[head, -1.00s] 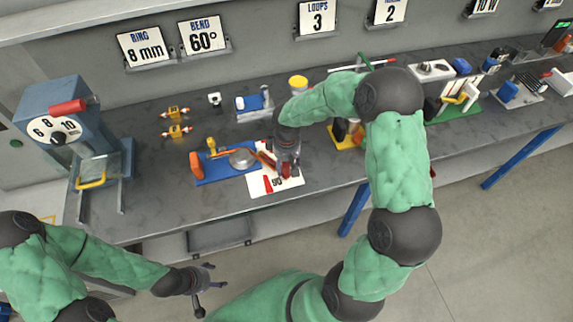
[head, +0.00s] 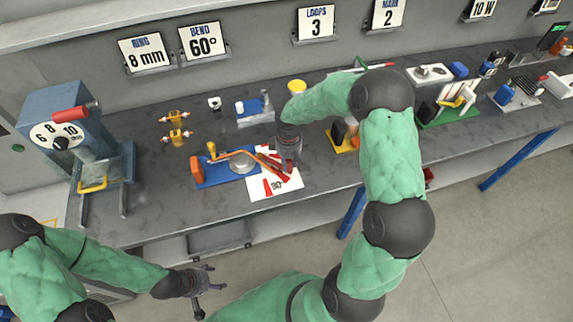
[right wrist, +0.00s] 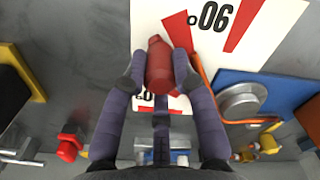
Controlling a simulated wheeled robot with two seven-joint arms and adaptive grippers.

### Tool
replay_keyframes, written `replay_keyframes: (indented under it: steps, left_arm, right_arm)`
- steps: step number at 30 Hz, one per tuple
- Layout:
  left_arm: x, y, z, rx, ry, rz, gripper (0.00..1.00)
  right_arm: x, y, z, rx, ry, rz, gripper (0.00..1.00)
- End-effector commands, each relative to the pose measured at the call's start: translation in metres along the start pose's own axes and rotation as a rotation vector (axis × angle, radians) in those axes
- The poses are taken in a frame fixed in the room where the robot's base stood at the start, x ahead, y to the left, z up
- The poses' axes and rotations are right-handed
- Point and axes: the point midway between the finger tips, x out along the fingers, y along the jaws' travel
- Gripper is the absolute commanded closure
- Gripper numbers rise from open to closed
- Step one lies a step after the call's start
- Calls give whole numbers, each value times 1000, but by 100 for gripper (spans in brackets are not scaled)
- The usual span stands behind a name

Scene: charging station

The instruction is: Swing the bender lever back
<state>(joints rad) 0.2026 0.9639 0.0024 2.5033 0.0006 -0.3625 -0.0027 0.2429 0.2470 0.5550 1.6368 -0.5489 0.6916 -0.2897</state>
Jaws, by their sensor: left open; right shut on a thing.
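The bender has a blue base plate (head: 208,175) and a grey round disc (head: 241,162); both also show in the right wrist view, the plate (right wrist: 275,92) and the disc (right wrist: 242,101). Its orange lever (head: 258,153) reaches right across the white angle card (head: 262,192) with red marks. The lever ends in a red grip (right wrist: 160,65). My right gripper (right wrist: 160,72) is shut on this red grip, fingers on both sides, above the card. My left gripper (head: 207,281) is open and empty, in front of the bench, away from the bender.
A blue machine with a dial (head: 62,130) stands at the left end of the bench. Bench in front of the bender is clear.

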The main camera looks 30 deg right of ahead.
Motion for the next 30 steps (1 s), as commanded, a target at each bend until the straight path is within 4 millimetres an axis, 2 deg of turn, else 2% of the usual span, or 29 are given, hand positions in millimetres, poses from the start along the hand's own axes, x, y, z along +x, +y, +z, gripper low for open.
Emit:
replay_keyframes:
  steps: [6, 15, 22, 30]
  left_arm:
    - [-18, 7, 1, 0, 0, 0, 33]
    - [-32, 11, 1, 0, 0, 0, 33]
    - [-35, 12, 1, 0, 0, 0, 33]
    - [-35, 12, 1, 0, 0, 0, 33]
  right_arm:
    - [-2, 30, -14, -189, -2, -1, 100]
    - [0, 68, -46, -472, -1, -1, 100]
    - [1, 88, -72, -664, 0, 0, 100]
    - [1, 99, -96, -818, 0, -1, 100]
